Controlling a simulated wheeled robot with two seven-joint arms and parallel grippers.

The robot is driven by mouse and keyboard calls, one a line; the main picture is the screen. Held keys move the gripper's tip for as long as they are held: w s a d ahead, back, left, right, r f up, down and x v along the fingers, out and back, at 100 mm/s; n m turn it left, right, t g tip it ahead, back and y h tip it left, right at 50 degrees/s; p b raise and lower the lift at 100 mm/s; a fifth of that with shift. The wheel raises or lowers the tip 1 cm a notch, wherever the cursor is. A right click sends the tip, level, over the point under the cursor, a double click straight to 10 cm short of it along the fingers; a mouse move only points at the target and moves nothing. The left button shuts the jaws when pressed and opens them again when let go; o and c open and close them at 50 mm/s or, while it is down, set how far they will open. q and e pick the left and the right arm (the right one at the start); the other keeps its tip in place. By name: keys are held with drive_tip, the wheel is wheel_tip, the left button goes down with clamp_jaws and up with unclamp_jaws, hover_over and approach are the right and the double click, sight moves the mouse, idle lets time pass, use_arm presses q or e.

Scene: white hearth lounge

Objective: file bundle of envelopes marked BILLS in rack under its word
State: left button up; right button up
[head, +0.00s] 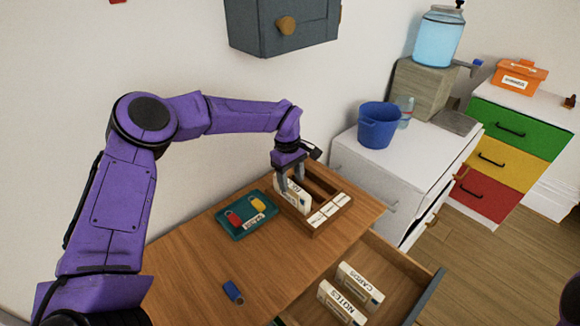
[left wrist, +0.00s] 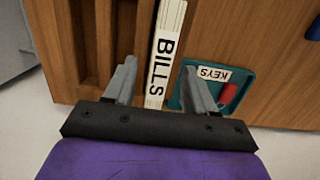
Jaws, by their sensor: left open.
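The white bundle of envelopes marked BILLS (head: 295,196) stands upright in the wooden rack (head: 318,229), in the slot nearest the teal tray. In the left wrist view the bundle (left wrist: 164,45) shows its word between the fingers. My left gripper (head: 291,180) is over the rack, its fingers open on either side of the bundle with a gap; it also shows in the left wrist view (left wrist: 158,75). The other rack slots (left wrist: 90,45) look empty. White labels (head: 330,208) sit along the rack's front, their words too small to read. My right gripper is not in view.
A teal KEYS tray (head: 236,232) with red and yellow tags stands left of the rack. A blue tag (head: 233,292) lies on the table. The open drawer (head: 388,262) holds bundles marked NOTES (head: 342,303) and CARDS (head: 360,282). A grey wall cabinet (head: 285,28) hangs above.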

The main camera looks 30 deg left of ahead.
use_arm(q)
wheel_tip(320, 180, up, 9)
drive_tip(key=a+b, duration=0.1)
drive_tip(key=shift+w+r, duration=0.15)
drive_tip(key=shift+w, duration=0.1)
drive_tip(key=shift+s, duration=0.1)
